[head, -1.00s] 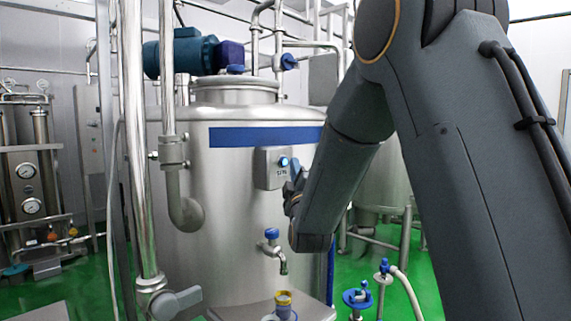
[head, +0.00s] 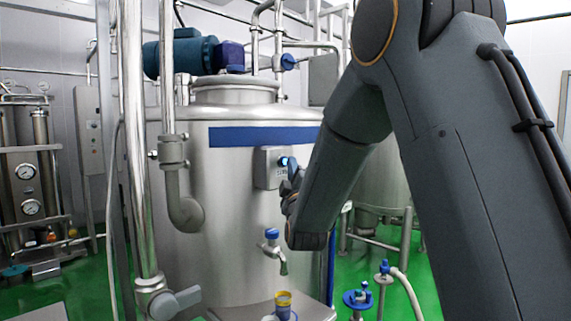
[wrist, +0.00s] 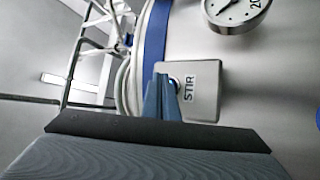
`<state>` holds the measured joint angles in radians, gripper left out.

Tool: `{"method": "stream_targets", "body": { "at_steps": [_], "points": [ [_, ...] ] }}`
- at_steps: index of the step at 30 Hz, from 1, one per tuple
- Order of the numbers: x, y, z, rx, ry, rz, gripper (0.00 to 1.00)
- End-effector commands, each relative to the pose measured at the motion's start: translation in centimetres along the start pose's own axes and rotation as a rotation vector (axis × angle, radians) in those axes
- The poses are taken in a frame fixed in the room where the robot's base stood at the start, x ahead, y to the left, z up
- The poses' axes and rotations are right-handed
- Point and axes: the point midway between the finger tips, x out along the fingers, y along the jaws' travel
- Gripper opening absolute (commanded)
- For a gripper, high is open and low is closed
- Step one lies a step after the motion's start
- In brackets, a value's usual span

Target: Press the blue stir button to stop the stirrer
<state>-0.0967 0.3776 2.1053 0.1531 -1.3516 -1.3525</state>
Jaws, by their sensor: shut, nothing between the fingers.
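The stir button (head: 283,161) glows blue on a grey box (head: 265,168) fixed to the front of the steel tank (head: 240,215). In the wrist view the box (wrist: 205,95) carries the label STIR, and the button (wrist: 174,82) is mostly hidden behind my fingers. My gripper (wrist: 160,88) is shut and empty, with its fingertips right at the button. I cannot tell whether they touch it. In the head view my gripper (head: 290,176) is partly hidden by my own arm.
A blue-handled tap (head: 272,237) sticks out below the box, above a yellow-rimmed cup (head: 283,298). A steel pipe (head: 140,150) stands at the left. In the wrist view a round gauge (wrist: 236,12) sits beside the box. Blue-topped valves (head: 357,298) stand at the lower right.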

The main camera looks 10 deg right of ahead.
Motion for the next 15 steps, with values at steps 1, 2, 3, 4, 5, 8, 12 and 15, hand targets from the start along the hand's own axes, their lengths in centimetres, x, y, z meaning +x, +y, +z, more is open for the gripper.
{"method": "stream_targets", "body": {
  "at_steps": [1,2,3,4,5,8,12,15],
  "points": [
    [0.04,-0.07,-0.04,0.0,0.0,0.0,0.0],
    [0.06,-0.09,-0.05,0.0,0.0,0.0,0.0],
    [0.09,-0.11,-0.07,0.0,0.0,0.0,0.0],
    [0.11,-0.13,-0.09,0.0,0.0,0.0,0.0],
    [0.13,-0.15,-0.11,0.0,0.0,-0.001,0.0],
    [0.2,-0.21,-0.16,0.0,0.0,-0.001,0.0],
    [0.31,-0.29,-0.23,0.0,0.0,-0.001,0.0],
    [0.39,-0.34,-0.29,0.0,0.0,-0.001,0.0]
  ]
}}
